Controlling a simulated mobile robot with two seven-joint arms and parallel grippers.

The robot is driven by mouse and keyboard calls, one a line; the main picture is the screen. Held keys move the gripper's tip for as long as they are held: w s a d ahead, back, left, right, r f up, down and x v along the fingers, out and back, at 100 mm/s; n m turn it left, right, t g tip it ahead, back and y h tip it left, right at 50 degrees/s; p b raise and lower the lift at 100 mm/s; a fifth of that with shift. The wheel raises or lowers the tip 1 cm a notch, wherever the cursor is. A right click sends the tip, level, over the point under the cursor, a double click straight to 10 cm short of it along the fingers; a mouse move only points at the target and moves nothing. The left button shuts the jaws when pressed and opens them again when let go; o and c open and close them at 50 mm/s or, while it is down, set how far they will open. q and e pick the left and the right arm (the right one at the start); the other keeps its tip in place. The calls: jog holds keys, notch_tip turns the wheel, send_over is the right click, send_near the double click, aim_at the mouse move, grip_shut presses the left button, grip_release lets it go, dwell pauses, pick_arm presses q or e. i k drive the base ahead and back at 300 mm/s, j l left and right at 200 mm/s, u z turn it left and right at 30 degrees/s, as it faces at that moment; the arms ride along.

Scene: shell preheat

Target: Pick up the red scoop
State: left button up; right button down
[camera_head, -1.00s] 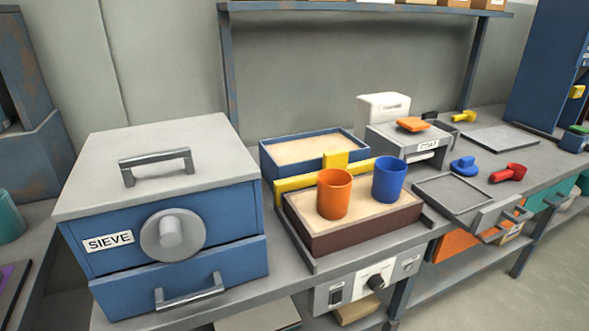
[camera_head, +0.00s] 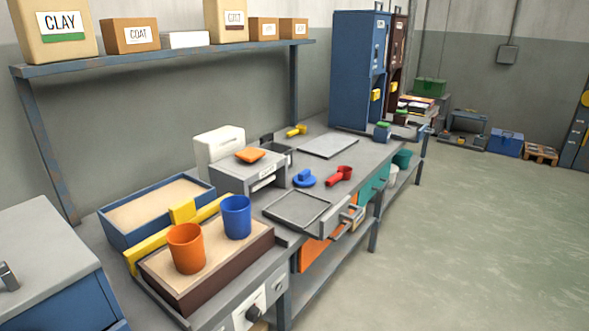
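The red scoop (camera_head: 339,175) lies on the grey workbench (camera_head: 352,152), right of the middle of the head view. A blue scoop-like object (camera_head: 304,178) lies just left of it, apart from it. A grey shallow tray (camera_head: 297,207) is in front of them on the bench. Neither of my grippers shows in the head view.
An orange cup (camera_head: 186,248) and a blue cup (camera_head: 236,216) stand on a sand-filled brown box (camera_head: 215,281). An open drawer (camera_head: 348,217) juts from the bench front near the red scoop. The floor (camera_head: 470,240) to the right is clear.

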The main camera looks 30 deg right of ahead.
aim_at(339, 178)
jog(key=z, duration=1.25)
